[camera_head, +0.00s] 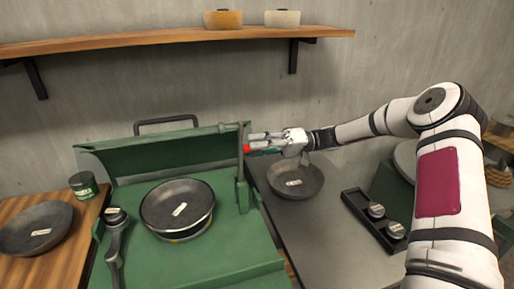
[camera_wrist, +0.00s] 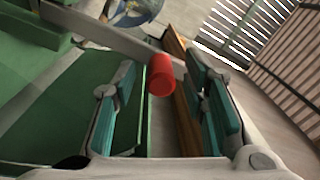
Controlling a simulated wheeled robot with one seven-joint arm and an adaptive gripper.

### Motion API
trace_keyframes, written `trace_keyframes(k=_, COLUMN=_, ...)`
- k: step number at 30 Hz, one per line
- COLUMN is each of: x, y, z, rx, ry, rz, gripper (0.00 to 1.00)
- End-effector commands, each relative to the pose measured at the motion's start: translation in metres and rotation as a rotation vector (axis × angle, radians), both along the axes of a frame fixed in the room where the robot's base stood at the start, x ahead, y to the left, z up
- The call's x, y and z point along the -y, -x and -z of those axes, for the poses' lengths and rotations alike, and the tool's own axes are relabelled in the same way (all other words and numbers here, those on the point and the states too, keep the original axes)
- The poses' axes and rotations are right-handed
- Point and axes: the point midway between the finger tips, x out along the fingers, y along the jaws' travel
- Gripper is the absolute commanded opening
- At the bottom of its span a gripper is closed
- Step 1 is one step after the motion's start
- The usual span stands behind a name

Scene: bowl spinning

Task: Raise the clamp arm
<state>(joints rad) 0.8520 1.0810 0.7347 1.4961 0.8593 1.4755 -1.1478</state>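The clamp arm (camera_head: 241,165) is a grey bar standing upright at the right side of the green machine (camera_head: 220,262). Its red handle (camera_head: 247,149) points toward my gripper. In the wrist view the grey bar (camera_wrist: 105,36) enters from the upper left and the red handle (camera_wrist: 161,75) sits between my fingers. My gripper (camera_head: 262,145) reaches in from the right. In the wrist view my gripper (camera_wrist: 165,85) is open, with a teal-padded finger on each side of the handle and visible gaps. A dark bowl (camera_head: 178,205) rests on the machine's round support.
A green hinged cover (camera_head: 160,152) stands behind the bowl. A dark lever (camera_head: 115,245) is at the machine's left. Other bowls sit on the left table (camera_head: 36,228) and right counter (camera_head: 295,180). A black tray (camera_head: 372,220) holds two small weights. A wooden shelf (camera_head: 150,38) hangs above.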

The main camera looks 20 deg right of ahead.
Motion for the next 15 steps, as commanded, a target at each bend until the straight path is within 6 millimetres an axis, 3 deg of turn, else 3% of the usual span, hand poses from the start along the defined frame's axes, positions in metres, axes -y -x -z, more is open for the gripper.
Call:
trace_keyframes(k=7, x=0.02, y=-0.001, z=0.002, rx=0.0, ry=0.001, rz=0.003, gripper=0.4)
trace_keyframes(k=15, x=0.075, y=-0.001, z=0.005, rx=0.001, ry=0.0, rz=0.003, gripper=0.4)
